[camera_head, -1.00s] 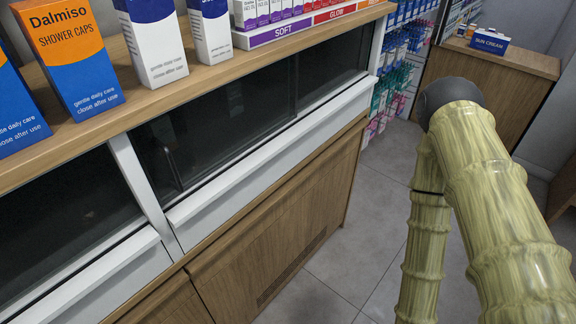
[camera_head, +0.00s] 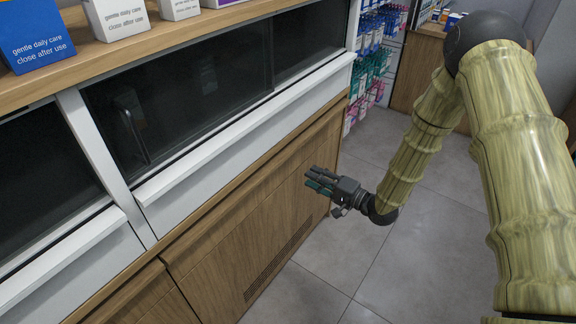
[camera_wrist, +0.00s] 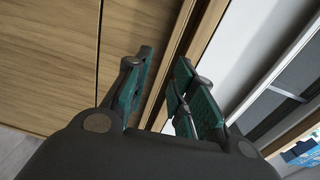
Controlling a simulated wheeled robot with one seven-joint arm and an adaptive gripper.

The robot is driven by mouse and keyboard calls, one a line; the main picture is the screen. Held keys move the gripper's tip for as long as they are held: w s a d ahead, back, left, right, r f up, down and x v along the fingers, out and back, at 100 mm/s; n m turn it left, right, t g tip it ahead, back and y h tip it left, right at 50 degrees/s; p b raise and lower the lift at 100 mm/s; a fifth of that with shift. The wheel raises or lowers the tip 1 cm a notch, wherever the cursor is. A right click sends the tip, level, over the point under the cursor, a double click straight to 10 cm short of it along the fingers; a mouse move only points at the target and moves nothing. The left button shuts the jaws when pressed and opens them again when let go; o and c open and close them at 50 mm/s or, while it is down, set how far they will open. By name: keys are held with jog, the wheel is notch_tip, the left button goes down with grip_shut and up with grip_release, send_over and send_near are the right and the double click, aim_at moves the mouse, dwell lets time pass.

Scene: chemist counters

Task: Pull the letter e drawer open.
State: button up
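No letter e can be read on any front in view. A long white drawer-like front (camera_head: 240,150) with a protruding top lip runs below the dark glass, and a second white front (camera_head: 75,265) lies left of it. Both look closed. My gripper (camera_head: 318,184) is in front of the wooden lower panel (camera_head: 225,235), to the right of and below the long white front. In the wrist view my gripper (camera_wrist: 164,64) has its fingers apart with nothing between them. A white front (camera_wrist: 245,45) lies beyond the fingers on the right.
A wooden counter top (camera_head: 130,45) carries several boxes, including a blue one (camera_head: 35,40). Dark glass (camera_head: 190,90) lies under it. Hanging products (camera_head: 370,60) and another wooden counter (camera_head: 415,75) stand behind. The tiled floor (camera_head: 335,265) is clear.

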aim_at(285, 159)
jog(key=shift+y, duration=0.4)
jog(key=x, duration=0.3)
jog(key=p+x, duration=0.1)
jog(key=x, duration=0.3)
jog(key=r+p+x, duration=0.1)
jog(key=x, duration=0.3)
jog(key=shift+w+r, duration=0.1)
jog(key=shift+w, duration=0.05)
grip_shut()
